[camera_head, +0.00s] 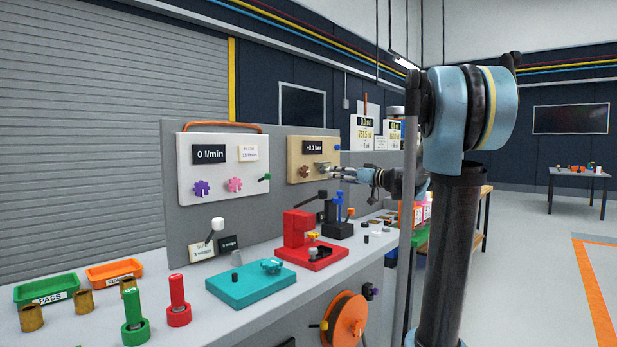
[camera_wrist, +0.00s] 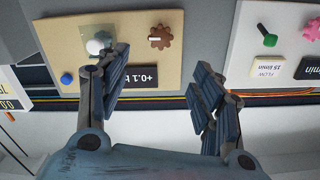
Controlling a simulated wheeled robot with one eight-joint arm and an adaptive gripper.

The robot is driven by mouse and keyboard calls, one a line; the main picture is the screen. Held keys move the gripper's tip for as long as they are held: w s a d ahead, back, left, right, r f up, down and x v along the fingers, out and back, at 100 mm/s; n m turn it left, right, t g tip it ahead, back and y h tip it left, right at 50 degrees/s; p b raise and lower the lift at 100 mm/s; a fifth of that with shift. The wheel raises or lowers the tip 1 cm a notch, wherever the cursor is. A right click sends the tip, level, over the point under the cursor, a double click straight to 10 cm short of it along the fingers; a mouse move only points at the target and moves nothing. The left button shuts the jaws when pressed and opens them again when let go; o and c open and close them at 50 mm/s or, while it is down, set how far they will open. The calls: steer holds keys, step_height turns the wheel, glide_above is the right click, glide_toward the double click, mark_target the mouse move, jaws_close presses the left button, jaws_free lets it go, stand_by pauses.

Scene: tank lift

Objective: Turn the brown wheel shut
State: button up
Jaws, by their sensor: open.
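The brown wheel (camera_head: 305,172) is a small lobed knob on the tan panel at the back of the bench. In the wrist view the brown wheel (camera_wrist: 160,37) shows with a pale mark across its middle, ahead of the gap between my fingers. My gripper (camera_head: 328,170) is just right of the wheel in the head view. In the wrist view my gripper (camera_wrist: 160,75) is open, with nothing between its two fingers. The fingers are apart from the wheel. The tan panel (camera_wrist: 62,35) has a pressure display, partly hidden by a finger.
A white round knob (camera_wrist: 95,46) is close to one fingertip, and a blue knob (camera_wrist: 66,78) is nearby. The white panel (camera_head: 223,151) beside it holds purple and pink wheels. A red press (camera_head: 300,232) and teal block (camera_head: 250,285) stand on the bench below.

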mark_target(307, 172)
steer(key=x, duration=1.6)
steer(key=shift+w+a, duration=0.25)
steer(key=shift+a, duration=0.1)
steer(key=c, duration=1.1)
